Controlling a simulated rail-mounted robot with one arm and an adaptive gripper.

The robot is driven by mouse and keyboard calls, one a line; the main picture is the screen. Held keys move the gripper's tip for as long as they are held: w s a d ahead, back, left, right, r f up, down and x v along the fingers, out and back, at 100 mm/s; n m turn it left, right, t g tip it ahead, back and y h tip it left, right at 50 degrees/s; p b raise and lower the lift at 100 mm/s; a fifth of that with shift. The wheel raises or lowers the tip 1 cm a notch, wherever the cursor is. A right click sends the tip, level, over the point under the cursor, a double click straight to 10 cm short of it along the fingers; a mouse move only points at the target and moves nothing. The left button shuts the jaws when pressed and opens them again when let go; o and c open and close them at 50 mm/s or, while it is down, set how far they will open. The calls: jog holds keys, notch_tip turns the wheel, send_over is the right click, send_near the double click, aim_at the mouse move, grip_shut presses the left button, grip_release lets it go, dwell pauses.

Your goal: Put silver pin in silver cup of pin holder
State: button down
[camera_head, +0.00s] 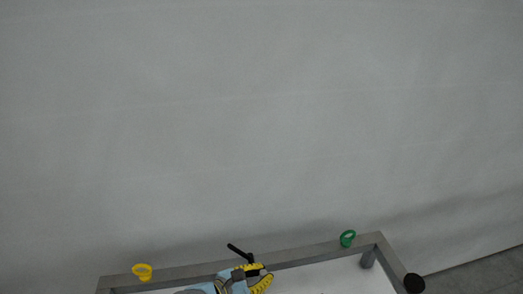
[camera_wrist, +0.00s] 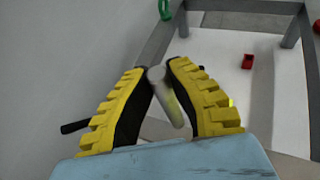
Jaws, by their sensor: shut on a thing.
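In the wrist view, my gripper (camera_wrist: 158,66) has two yellow ribbed fingers shut on a grey-silver pin (camera_wrist: 168,103). The pin's rounded end shows between the fingertips and its body runs back between the fingers. In the head view, my gripper (camera_head: 258,277) is at the bottom edge, by the grey frame; the pin cannot be made out there. I cannot make out a pin holder or a silver cup in either view.
A grey frame (camera_head: 198,270) borders a white surface (camera_head: 325,278). A yellow ring piece (camera_head: 142,271) and a green one (camera_head: 348,238) are on the frame. A black rod (camera_head: 239,252) is close to my gripper. A small red block (camera_wrist: 248,61) lies on the white surface.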

notch_tip(320, 180, up, 32)
jog(key=p, duration=1.6)
notch_tip(320, 180, down, 24)
jog(key=shift+r, duration=0.2)
jog(key=shift+a+f, duration=0.1)
jog(key=shift+f, duration=0.05)
jog(key=shift+r, duration=0.2)
